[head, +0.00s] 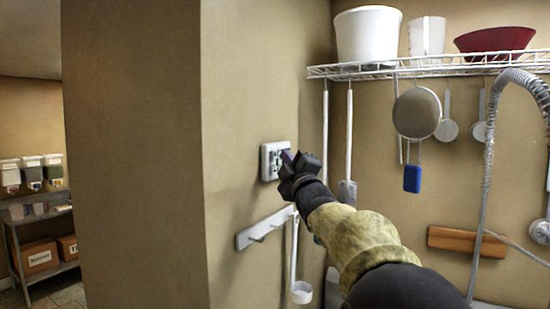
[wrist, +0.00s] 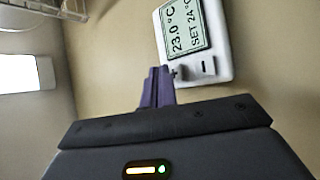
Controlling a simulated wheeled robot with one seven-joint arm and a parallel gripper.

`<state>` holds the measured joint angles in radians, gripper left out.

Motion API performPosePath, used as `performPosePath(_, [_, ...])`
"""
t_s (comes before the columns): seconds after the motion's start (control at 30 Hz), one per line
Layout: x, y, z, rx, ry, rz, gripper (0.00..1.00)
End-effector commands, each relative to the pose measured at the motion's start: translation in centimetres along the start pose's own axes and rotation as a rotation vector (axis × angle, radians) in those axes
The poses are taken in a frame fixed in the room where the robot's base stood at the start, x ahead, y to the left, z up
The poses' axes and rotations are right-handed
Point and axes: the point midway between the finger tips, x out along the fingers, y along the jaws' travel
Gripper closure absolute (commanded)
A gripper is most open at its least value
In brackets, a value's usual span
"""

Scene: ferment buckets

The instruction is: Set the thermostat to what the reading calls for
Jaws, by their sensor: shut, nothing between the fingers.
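The thermostat (head: 272,161) is a white box on the tan wall, partly covered by my gripper in the head view. In the wrist view the thermostat (wrist: 197,42) appears turned on its side. Its screen reads 23.0 °C and SET 24 °C. A plus button and a minus button sit below the screen. My gripper (wrist: 157,88) is shut and empty, with purple fingertips close to the plus button. I cannot tell whether they touch it. The gripper also shows in the head view (head: 288,157), in front of the thermostat's right part.
A hook rail (head: 262,228) with a hanging white ladle (head: 301,291) is below the thermostat. A wire shelf (head: 430,68) holds a white bucket (head: 368,34) and a red bowl (head: 494,39), with utensils hanging under it. A metal hose (head: 489,150) hangs at right.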

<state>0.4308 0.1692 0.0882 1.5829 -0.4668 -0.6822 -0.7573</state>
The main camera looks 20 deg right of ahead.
Motion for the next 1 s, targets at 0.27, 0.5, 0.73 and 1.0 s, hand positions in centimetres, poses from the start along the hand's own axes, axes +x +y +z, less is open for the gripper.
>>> performPosePath(0.27, [0.0, 0.1, 0.1, 0.000, -0.001, 0.000, 1.00])
performPosePath(0.5, [-1.1, 0.8, 0.9, -0.002, -0.002, 0.002, 1.00])
performPosePath(0.73, [-2.4, 1.8, 1.9, -0.001, -0.003, 0.001, 1.00])
performPosePath(1.0, [-3.5, 2.6, 2.6, 0.000, -0.001, 0.001, 1.00])
